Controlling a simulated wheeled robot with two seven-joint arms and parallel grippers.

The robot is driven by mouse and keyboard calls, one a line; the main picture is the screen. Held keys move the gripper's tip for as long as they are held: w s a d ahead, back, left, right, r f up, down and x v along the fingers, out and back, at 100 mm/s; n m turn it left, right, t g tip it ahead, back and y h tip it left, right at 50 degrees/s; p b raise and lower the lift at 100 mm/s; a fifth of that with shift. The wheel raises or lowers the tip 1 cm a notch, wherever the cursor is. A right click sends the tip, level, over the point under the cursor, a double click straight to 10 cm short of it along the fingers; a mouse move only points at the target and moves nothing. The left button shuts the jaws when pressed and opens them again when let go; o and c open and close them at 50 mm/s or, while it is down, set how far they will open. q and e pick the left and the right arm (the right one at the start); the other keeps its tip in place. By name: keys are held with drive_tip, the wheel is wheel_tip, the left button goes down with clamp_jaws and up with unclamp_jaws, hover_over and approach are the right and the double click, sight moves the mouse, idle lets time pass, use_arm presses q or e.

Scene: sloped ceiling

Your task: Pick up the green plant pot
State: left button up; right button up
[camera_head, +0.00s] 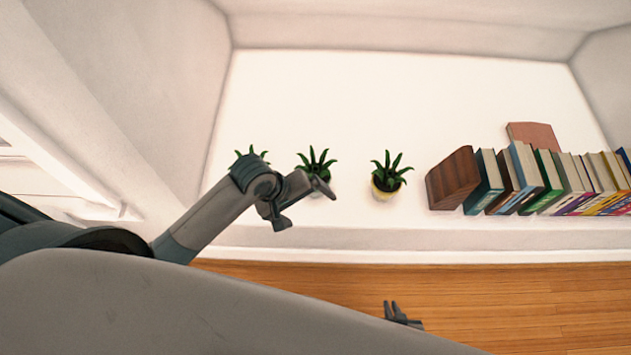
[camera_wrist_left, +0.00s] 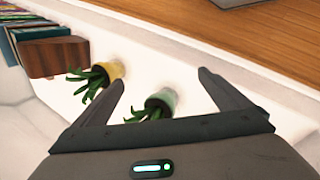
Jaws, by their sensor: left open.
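The pale green plant pot (camera_wrist_left: 163,98) lies between my left gripper's fingers in the left wrist view, its leaves toward the picture's bottom. I cannot tell whether the fingers are level with it; no contact shows. In the head view, the middle plant (camera_head: 316,163) stands just behind my left gripper (camera_head: 308,208), which hides most of its pot. My left gripper also shows in the left wrist view (camera_wrist_left: 160,77), open and empty. My right gripper (camera_head: 392,304) is low in the head view, over the wooden floor; its jaw gap is too small to judge.
A yellow pot with a plant (camera_head: 384,190) stands to the right. Another plant (camera_head: 250,155) is partly behind my left arm. A brown wooden block (camera_head: 453,180) and a row of books (camera_head: 545,180) fill the white ledge's right side. Bare ledge (camera_head: 330,105) lies behind the plants.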

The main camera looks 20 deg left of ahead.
use_arm(q)
drive_tip(key=w+a+n, duration=0.2)
drive_tip(key=w+n, duration=0.4)
drive_tip(key=n+g, duration=0.1)
drive_tip(key=n, duration=0.7)
approach(314, 170)
wheel_tip(314, 170, up, 2)
drive_tip(key=shift+s+a, duration=0.2)
drive_tip(key=shift+a, duration=0.05)
use_arm(e)
drive_tip(key=shift+s, duration=0.1)
use_arm(q)
drive_tip(key=x, duration=1.1)
drive_tip(key=shift+s+d+f, duration=0.15)
drive_tip(key=shift+d+f, duration=0.2)
drive_tip(key=shift+f, duration=0.2)
use_arm(e)
drive_tip(key=shift+s+d+f, duration=0.2)
drive_tip(key=shift+s+f, duration=0.05)
drive_tip(key=shift+s, duration=0.05)
